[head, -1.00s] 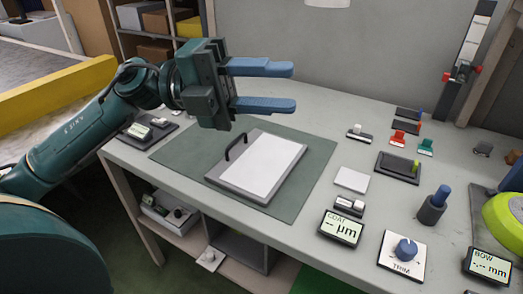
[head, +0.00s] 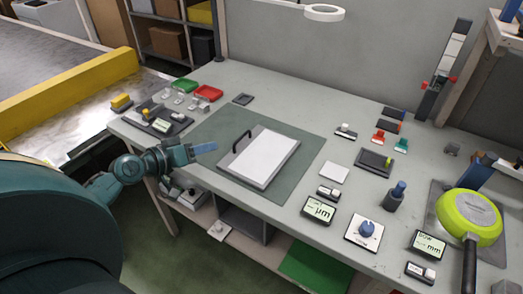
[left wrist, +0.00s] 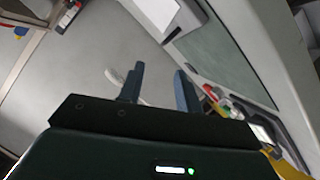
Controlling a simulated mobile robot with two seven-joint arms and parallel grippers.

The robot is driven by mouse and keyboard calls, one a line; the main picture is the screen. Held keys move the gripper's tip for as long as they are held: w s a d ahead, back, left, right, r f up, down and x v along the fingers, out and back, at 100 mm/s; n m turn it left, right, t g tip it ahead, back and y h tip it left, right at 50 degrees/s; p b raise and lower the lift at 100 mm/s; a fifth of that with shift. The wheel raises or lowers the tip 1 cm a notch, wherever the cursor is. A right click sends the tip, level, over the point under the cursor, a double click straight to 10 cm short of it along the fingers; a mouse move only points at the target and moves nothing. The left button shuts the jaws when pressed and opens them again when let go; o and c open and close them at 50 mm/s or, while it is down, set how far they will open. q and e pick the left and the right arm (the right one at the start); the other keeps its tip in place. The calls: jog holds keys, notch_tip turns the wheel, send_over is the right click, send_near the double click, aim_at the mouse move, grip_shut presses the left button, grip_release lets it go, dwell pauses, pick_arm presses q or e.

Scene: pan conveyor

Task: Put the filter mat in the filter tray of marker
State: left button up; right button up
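A white flat sheet (head: 264,158) lies on a grey board with a black handle (head: 242,142), on the dark green bench mat. A small white square pad (head: 334,172) lies to its right. I cannot tell for sure which of these is the filter mat or the marker's filter tray. My left gripper (head: 192,152) is low at the bench's front left edge, beside the mat. In the left wrist view its fingers (left wrist: 158,88) are apart with nothing gripped. My right gripper does not show clearly.
Red (head: 208,93) and green (head: 184,85) trays stand at the back left. A green pan (head: 469,217) is at the right. Gauges and a trim knob (head: 367,229) line the front. A conveyor with a yellow rail (head: 70,90) is at left. Shelves are under the bench.

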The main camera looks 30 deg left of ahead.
pick_arm(q)
send_over(227, 157)
notch_tip(227, 157, down, 3)
jog(key=shift+r+p, duration=0.2)
jog(key=shift+p, duration=0.25)
jog(key=shift+a+x, duration=0.15)
jog(key=shift+x, duration=1.2)
jog(key=shift+a+x, duration=0.15)
jog(key=shift+x, duration=1.15)
jog(key=shift+f, duration=0.25)
jog(key=shift+c, duration=0.5)
grip_shut()
